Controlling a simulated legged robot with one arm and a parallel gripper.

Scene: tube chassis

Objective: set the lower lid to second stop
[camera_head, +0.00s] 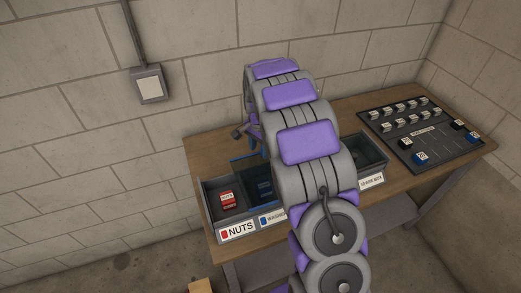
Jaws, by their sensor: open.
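A row of open-topped bins stands on the wooden table. A thin dark-blue panel (240,168), perhaps a lid, stands at the back of the bins, largely hidden. I cannot tell which lid is the lower one or what stop it is at. My gripper (246,133) is open above the back of the bins. My arm hides much of it, and contact with the panel cannot be told.
A red box (228,199) lies in the left bin and a blue item (264,189) in the second. A right-hand bin (372,156) is partly visible. A dark board (420,131) with several small blocks lies at the table's right. A wall box (150,85) hangs behind.

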